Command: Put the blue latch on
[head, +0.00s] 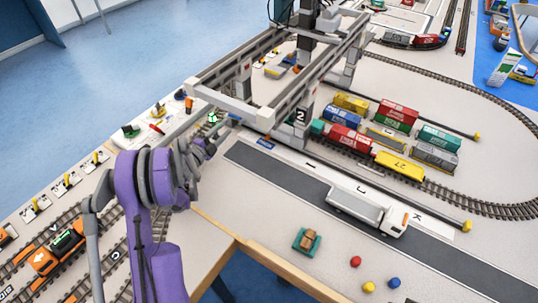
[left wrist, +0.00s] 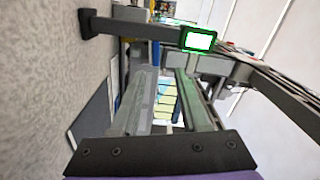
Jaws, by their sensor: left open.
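The gantry crane (head: 262,112) stands over the tracks, with a "2" plate on its near leg. A small blue piece (head: 234,117), possibly the blue latch, shows at the crane's lower near side; its exact shape and position are unclear. My left gripper (head: 222,130) is close by, in front of the crane's lower frame; whether it touches the frame is unclear. In the left wrist view my left gripper (left wrist: 165,75) has its two fingers apart, with no held object visible. A dark bar with a green-edged white panel (left wrist: 199,40) lies beyond the fingertips.
A white control board (head: 150,128) with levers lies behind my arm. Coloured containers (head: 397,115) stand on tracks right of the crane. A white truck (head: 368,210) is on the grey road. A green tray (head: 307,240) and coloured balls (head: 356,262) lie at the front.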

